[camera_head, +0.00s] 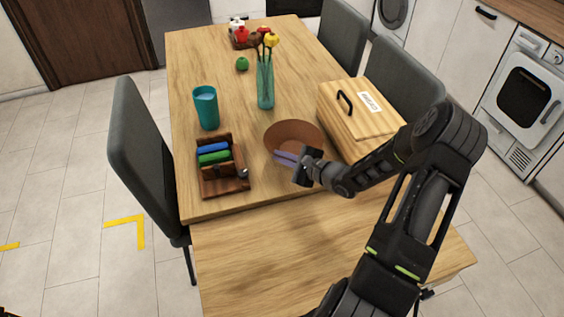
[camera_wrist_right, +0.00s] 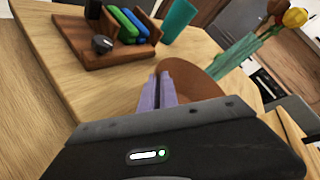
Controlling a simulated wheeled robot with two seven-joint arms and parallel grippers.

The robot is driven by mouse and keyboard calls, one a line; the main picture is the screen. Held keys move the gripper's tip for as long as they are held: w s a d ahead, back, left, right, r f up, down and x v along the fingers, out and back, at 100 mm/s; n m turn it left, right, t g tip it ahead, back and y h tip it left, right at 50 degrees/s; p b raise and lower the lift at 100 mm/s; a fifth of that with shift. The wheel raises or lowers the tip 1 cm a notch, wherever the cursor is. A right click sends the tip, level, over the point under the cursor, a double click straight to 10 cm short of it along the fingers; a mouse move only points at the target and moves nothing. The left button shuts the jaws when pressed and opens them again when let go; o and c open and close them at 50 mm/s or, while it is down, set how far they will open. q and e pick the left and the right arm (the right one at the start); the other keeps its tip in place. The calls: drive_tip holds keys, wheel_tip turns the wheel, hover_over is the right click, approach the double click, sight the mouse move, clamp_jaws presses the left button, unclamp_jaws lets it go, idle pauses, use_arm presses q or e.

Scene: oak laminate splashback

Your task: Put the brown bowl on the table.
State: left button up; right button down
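The brown bowl (camera_head: 293,131) is over the middle of the wooden table (camera_head: 215,65); I cannot tell whether its base touches the tabletop. My right gripper (camera_head: 284,158) is at the bowl's near left edge, with its lavender fingers close together on the wall. In the right wrist view the fingers (camera_wrist_right: 157,92) are nearly together, with the bowl (camera_wrist_right: 190,80) beside and behind them. The gripper body hides part of the bowl there. My left gripper is in neither view.
A wooden tray (camera_head: 223,184) with blue and green items and a teal cup (camera_head: 206,108) stand left of the bowl. A teal vase (camera_head: 265,88) with flowers is behind it. A lidded wooden box (camera_head: 360,115) is close on the right. The table's front is clear.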

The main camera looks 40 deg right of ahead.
drive_tip(key=shift+f, duration=1.25)
drive_tip(key=c, duration=2.1)
unclamp_jaws()
drive_tip(key=shift+f, duration=0.2)
drive_tip(key=o, duration=0.5)
drive_tip(key=shift+r, duration=0.2)
drive_tip(key=v, duration=1.2)
